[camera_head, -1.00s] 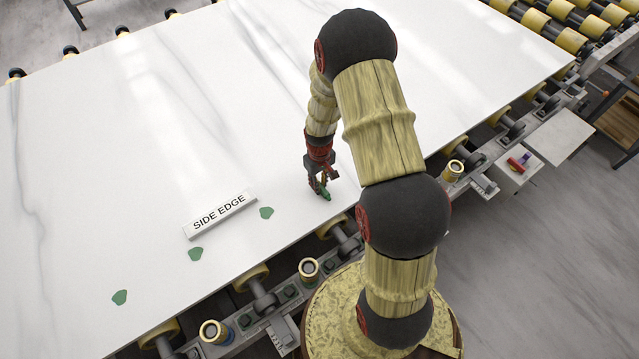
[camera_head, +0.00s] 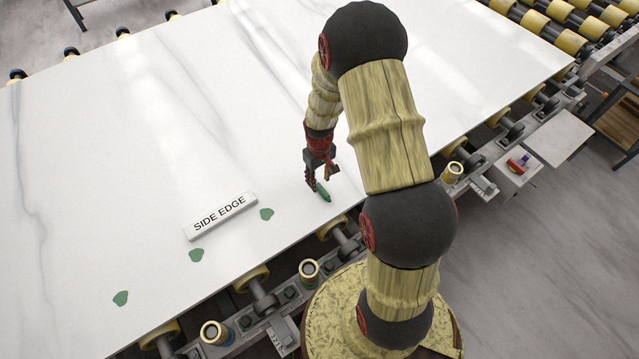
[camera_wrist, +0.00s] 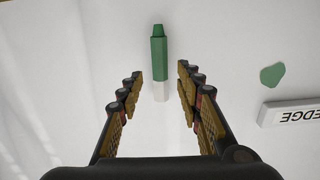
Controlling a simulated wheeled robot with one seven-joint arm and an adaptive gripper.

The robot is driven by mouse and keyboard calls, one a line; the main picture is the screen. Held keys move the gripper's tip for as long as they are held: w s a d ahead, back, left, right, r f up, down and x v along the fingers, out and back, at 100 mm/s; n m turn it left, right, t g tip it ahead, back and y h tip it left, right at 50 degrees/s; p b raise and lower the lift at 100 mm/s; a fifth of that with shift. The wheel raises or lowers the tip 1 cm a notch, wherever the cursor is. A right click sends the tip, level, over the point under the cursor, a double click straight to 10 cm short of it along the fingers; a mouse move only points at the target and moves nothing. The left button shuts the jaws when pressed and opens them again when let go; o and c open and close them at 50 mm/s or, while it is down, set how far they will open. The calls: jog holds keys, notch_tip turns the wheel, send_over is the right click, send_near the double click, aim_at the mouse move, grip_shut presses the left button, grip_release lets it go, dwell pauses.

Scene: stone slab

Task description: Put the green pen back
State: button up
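The green pen (camera_head: 323,193) lies on the white stone slab (camera_head: 90,190) near its front edge. In the wrist view the pen (camera_wrist: 159,62) has a green body and a pale end, and that end points toward my gripper. My gripper (camera_head: 320,180) is just above the pen, with its fingers apart. In the wrist view the fingers (camera_wrist: 159,78) stand on either side of the pen's line with clear gaps, and nothing is held. Three green marks (camera_head: 196,255) lie on the slab to the left.
A white "SIDE EDGE" block (camera_head: 221,216) lies left of my gripper. A small side shelf (camera_head: 508,178) at the right holds a red item (camera_head: 516,166) and a purple item (camera_head: 525,158). Rollers (camera_head: 337,228) line the slab's front edge. Most of the slab is clear.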

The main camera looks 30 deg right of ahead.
notch_tip(320, 180, up, 8)
notch_tip(320, 180, up, 12)
jog(key=t, duration=0.1)
send_over(320, 187)
jog(key=a, duration=0.4)
jog(key=s+a+r+t, duration=0.2)
jog(key=s+a+r, duration=0.15)
jog(key=r, duration=0.45)
jog(key=s+a+r+t, duration=0.1)
jog(key=s+a+r, duration=0.2)
jog(key=s+r, duration=0.3)
jog(key=s+a+r+t, duration=0.1)
jog(key=s+a+r, duration=0.3)
jog(key=s, duration=0.6)
notch_tip(320, 187, up, 3)
jog(key=shift+f+t+p, duration=0.2)
jog(key=shift+t+p, duration=0.1)
jog(key=shift+p, duration=0.1)
notch_tip(320, 187, down, 7)
jog(key=b, duration=0.7)
